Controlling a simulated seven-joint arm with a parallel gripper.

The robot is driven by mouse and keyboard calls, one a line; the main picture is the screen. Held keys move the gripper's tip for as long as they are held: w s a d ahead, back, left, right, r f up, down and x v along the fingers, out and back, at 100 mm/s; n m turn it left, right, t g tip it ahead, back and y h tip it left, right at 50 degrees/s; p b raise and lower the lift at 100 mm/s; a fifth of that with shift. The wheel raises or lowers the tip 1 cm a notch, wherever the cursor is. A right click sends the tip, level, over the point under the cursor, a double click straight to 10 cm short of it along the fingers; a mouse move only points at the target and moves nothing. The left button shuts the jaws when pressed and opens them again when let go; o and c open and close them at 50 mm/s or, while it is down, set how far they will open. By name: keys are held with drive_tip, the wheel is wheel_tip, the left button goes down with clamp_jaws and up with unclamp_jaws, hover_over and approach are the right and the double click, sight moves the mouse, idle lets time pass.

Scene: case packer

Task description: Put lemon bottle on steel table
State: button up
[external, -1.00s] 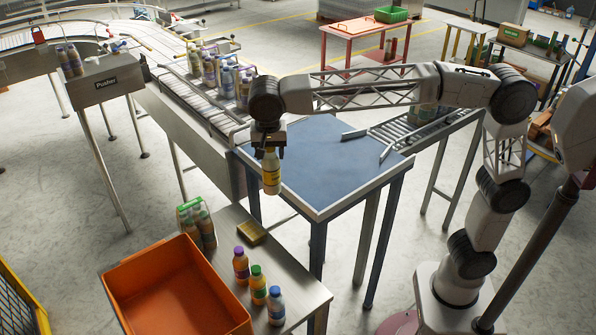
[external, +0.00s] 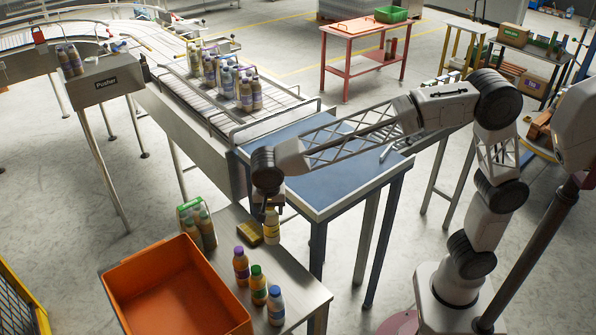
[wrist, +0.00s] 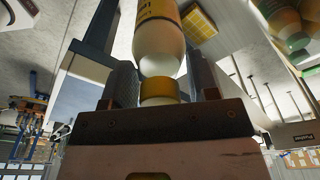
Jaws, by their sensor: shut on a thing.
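The lemon bottle (external: 271,228), pale with a yellow label and yellow cap, is held upright in my gripper (external: 270,207). In the wrist view the bottle (wrist: 159,45) hangs between the two jaws of my gripper (wrist: 160,85), which are shut around its neck and cap. The bottle is over or at the back right part of the steel table (external: 302,284), beside a yellow-topped box (external: 249,233). I cannot tell whether its base touches the tabletop.
An orange crate (external: 116,277) stands at the table's left. Bottles with purple (external: 241,266), green (external: 258,287) and blue (external: 275,308) caps stand in front. A green carrier (external: 190,211) with bottles is at the back left. The blue-topped table (external: 340,185) is behind.

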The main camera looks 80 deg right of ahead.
sight(271, 225)
wheel_tip(271, 225, down, 7)
drive_tip(key=shift+f, duration=0.2)
drive_tip(key=shift+w, duration=0.1)
drive_tip(key=w+a+f, duration=0.1)
drive_tip(key=w+a, duration=0.1)
drive_tip(key=w, duration=1.3)
drive_tip(key=shift+w+f, duration=0.2)
drive_tip(key=shift+w, duration=0.2)
drive_tip(key=shift+f, duration=1.85)
drive_tip(key=o, duration=1.4)
